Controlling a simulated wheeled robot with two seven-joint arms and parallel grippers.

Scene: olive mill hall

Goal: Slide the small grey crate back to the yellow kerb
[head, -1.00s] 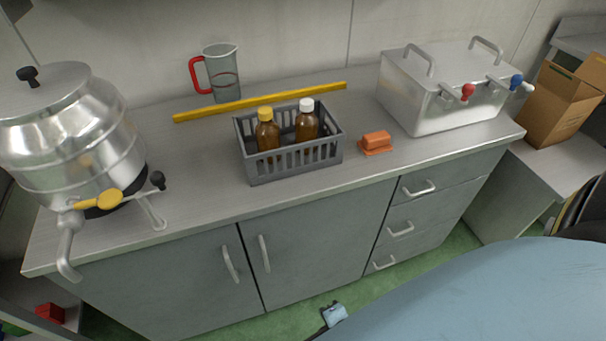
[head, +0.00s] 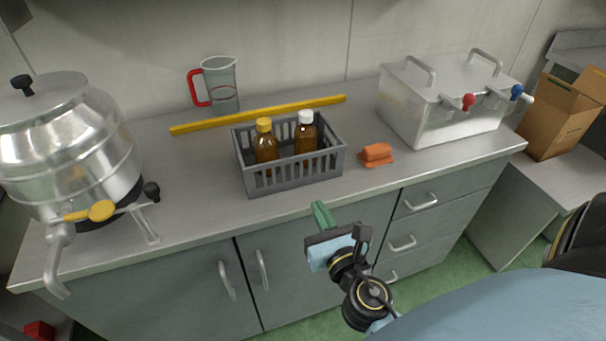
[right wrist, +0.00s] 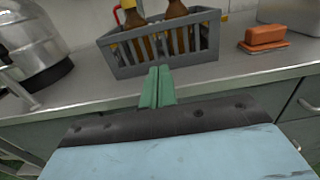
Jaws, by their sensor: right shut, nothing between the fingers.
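The small grey crate (head: 296,179) stands on the steel counter near its front edge, with two brown bottles in it, one yellow-capped (head: 265,146) and one white-capped (head: 305,134). The yellow kerb (head: 262,114) is a long bar lying slantwise behind the crate, with a narrow gap between them at the crate's left part. My right gripper (head: 321,214) is shut and empty, in front of the crate and apart from it. In the right wrist view its green fingers (right wrist: 157,87) point at the crate's front wall (right wrist: 165,68). My left gripper is not in view.
A measuring jug (head: 220,86) with a red handle stands behind the kerb. An orange block-like object (head: 376,153) lies right of the crate. A steel urn (head: 70,150) is at left, a steel box with taps (head: 425,110) at right. Bare counter lies left of the crate.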

